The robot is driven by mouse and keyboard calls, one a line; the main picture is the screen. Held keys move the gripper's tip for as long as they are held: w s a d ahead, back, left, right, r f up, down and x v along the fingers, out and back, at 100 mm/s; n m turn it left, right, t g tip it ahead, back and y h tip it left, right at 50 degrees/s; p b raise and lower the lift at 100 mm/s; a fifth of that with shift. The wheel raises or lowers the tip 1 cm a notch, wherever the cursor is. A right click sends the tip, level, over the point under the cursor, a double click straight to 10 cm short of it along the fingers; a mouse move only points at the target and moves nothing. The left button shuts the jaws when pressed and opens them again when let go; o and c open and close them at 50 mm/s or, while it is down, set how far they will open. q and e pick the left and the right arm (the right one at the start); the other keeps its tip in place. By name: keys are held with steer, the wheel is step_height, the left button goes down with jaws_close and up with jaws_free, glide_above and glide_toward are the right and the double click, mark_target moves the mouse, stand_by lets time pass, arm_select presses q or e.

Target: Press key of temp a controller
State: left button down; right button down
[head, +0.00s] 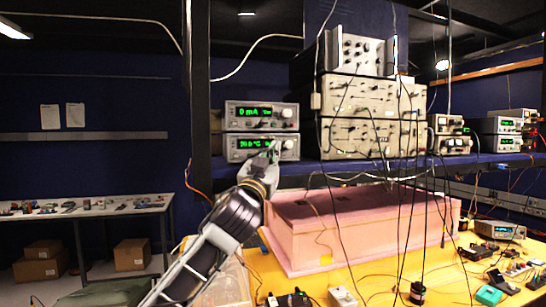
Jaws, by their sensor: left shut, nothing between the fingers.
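Two stacked instruments stand on the shelf left of centre. The lower one, the temperature controller (234,155), has a green display with a °C reading. The upper one (235,124) shows 0 mA in green. My left gripper (273,150) is shut and empty, raised from below to the front panel of the lower unit, right of its display. Its fingertips cover part of that panel, so the keys behind them are hidden. I cannot tell whether the tips touch a key. My right gripper is out of view.
A pink foam box (345,240) sits on the yellow table (265,290) below the shelf. Cables hang in front of the stacked beige instruments (372,95) to the right. A dark post (200,90) stands left of the controller. Small devices crowd the table's right side.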

arm_select(q)
steer(key=shift+w+a+f+y, duration=0.2)
steer(key=shift+w+y, duration=0.1)
steer(key=shift+w, duration=0.1)
stand_by(1.3)
steer(key=shift+d+f, duration=0.25)
steer(key=shift+f, duration=0.15)
steer(key=shift+s+b, duration=0.2)
steer(key=shift+b, duration=0.15)
steer(key=shift+s+d+f, duration=0.1)
steer(key=shift+s+d, duration=0.05)
steer(key=shift+s, duration=0.05)
steer(key=s, duration=0.3)
steer(key=s+d, duration=0.1)
steer(key=shift+s+d+r+b, duration=0.1)
steer(key=shift+s+r+b, duration=0.25)
steer(key=shift+r+b, duration=0.05)
